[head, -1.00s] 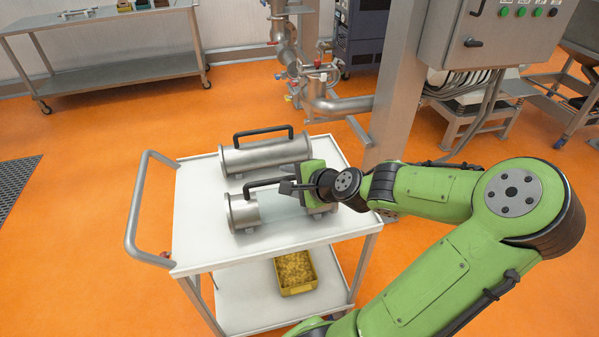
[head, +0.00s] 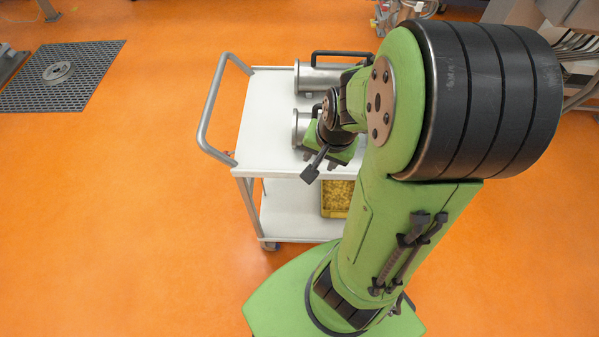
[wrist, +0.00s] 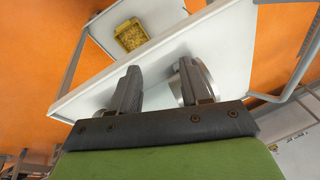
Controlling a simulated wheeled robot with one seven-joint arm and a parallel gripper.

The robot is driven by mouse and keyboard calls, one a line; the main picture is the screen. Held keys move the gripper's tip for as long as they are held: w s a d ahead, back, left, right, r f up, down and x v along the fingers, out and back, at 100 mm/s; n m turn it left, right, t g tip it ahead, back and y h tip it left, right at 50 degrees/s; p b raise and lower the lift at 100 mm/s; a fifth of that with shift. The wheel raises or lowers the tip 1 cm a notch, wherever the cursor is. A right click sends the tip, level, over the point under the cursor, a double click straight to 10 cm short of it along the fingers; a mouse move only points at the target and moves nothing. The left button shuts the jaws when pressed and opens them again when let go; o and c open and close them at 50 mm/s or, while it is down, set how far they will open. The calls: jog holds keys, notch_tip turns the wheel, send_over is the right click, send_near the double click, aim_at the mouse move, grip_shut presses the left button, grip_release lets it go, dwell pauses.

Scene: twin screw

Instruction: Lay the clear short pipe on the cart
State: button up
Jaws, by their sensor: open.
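The cart (head: 266,112) has a white top, and two pipes lie on it. The nearer, shorter pipe shows only its metal left end (head: 300,126); my arm hides its middle, handle and right end. In the wrist view a round metal flange (wrist: 206,78) shows beside and behind the right finger. My gripper (wrist: 159,67) is open, with bare white cart top visible between its fingers. It is low over the cart, close to the short pipe. I cannot tell whether a finger touches it.
The longer metal pipe (head: 318,76) with a black handle lies behind on the cart top. A yellow bin (head: 337,198) is on the lower shelf. The cart's push handle (head: 212,105) rises at the left. Orange floor left of the cart is clear up to a floor grate (head: 60,75).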

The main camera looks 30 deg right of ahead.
jog(key=s+a+r+n+t, duration=0.2)
jog(key=s+a+r+n, duration=0.6)
jog(key=r, duration=0.5)
jog(key=a+n, duration=0.2)
jog(key=a, duration=0.1)
jog(key=shift+s, duration=0.35)
jog(key=shift+a, duration=0.1)
notch_tip(320, 180, up, 4)
jog(key=p, duration=0.4)
jog(key=shift+r, duration=0.1)
